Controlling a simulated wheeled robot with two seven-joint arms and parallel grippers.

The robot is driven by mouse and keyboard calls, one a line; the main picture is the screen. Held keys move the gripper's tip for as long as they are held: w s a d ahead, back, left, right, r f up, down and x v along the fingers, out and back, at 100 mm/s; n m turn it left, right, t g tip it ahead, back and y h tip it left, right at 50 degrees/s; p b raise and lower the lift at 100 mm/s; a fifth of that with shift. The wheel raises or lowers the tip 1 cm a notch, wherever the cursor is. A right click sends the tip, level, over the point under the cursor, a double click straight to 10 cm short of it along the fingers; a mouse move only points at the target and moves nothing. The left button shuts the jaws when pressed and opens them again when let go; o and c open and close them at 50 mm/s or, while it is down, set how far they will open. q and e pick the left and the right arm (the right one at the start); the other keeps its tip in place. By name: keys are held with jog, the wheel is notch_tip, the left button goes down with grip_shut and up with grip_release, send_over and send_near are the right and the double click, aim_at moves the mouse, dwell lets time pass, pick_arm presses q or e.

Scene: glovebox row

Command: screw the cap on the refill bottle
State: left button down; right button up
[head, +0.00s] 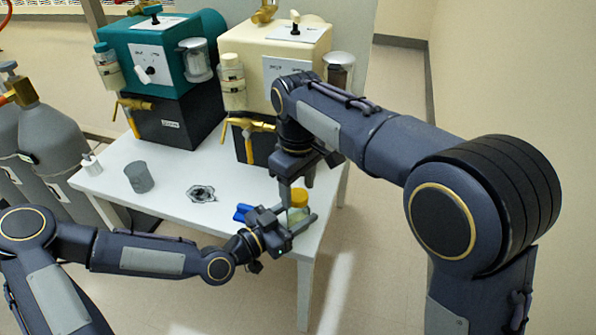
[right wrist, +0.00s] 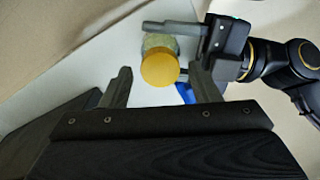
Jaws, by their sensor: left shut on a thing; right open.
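The refill bottle (head: 296,215) stands near the front right corner of the white table, a pale greenish body with a yellow cap (head: 299,197) on top. My left gripper (head: 298,222) is shut on the bottle's body from the side. My right gripper (head: 298,183) points down just above the cap and is open. In the right wrist view the yellow cap (right wrist: 160,70) lies between the two spread fingertips, with gaps on both sides. Part of the bottle (right wrist: 160,42) shows behind it, with a left gripper finger across it. How tightly the cap sits cannot be told.
A blue object (head: 242,212) lies beside my left gripper. Teal (head: 155,50) and cream (head: 275,50) machines stand behind. Grey gas cylinders (head: 45,140) stand at left.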

jog(key=shift+f, duration=0.65)
jog(key=c, duration=1)
jog(key=o, duration=1.1)
jog(key=shift+o, duration=0.2)
jog(key=shift+r, duration=0.1)
notch_tip(320, 180, up, 12)
